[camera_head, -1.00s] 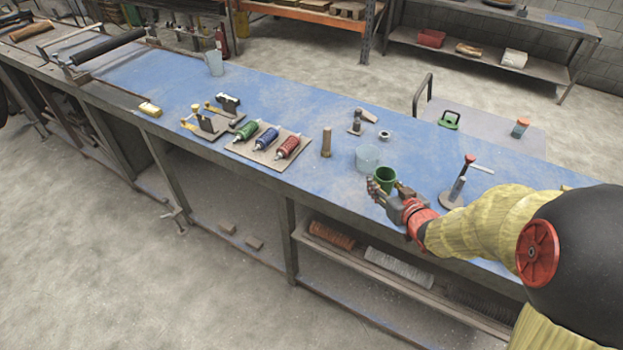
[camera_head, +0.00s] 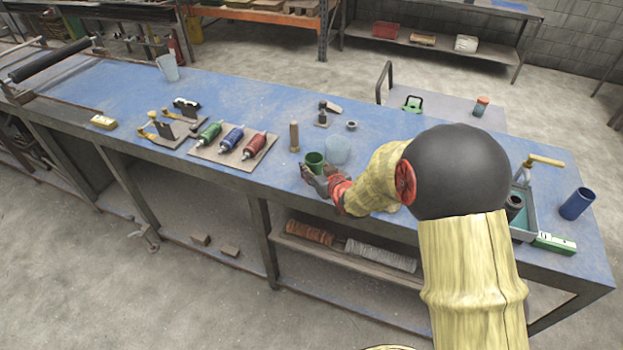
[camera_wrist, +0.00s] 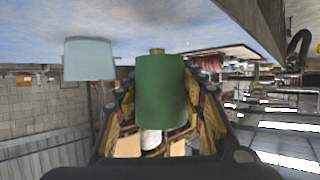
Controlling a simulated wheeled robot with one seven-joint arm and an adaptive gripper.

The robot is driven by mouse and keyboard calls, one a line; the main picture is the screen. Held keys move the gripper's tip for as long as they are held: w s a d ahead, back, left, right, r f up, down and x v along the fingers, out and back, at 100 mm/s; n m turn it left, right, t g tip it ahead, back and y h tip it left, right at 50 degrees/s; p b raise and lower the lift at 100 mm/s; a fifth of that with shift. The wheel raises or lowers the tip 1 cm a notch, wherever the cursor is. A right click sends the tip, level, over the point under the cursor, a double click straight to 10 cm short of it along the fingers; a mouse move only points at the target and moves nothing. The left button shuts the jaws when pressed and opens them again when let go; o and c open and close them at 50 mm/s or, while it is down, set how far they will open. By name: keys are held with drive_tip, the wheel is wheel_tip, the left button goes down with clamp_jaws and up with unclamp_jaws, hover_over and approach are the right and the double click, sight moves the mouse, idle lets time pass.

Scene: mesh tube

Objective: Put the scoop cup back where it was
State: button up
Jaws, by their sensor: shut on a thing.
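The green cup (camera_head: 315,161), which I take to be the scoop cup, is between the fingers of my gripper (camera_head: 312,174) over the front part of the blue bench top. My gripper is shut on it. In the wrist view the green cup (camera_wrist: 160,92) fills the space between the fingers (camera_wrist: 160,125). In the head view the cup looks roughly upright; I cannot tell whether its base touches the bench. A pale clear tub (camera_head: 338,149) stands just right of and behind the cup, and it also shows in the wrist view (camera_wrist: 88,58).
A wooden peg (camera_head: 294,137) stands close to the left. A metal ring (camera_head: 351,126) lies behind the tub. A teal tray (camera_head: 526,225) and blue cylinder (camera_head: 577,203) are at the right end.

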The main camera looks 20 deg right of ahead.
drive_tip(key=shift+w+a+f, duration=0.15)
drive_tip(key=shift+w+f, duration=0.1)
drive_tip(key=shift+f, duration=0.15)
drive_tip(key=shift+w+a+f+b, duration=0.15)
drive_tip(key=shift+f+b, duration=0.2)
drive_tip(key=shift+f, duration=0.55)
drive_tip(key=shift+w+f+b, duration=0.15)
drive_tip(key=shift+f+b, duration=0.2)
drive_tip(key=shift+f, duration=0.55)
drive_tip(key=shift+f, duration=0.2)
drive_tip(key=o, duration=1.2)
drive_tip(key=shift+o, duration=0.2)
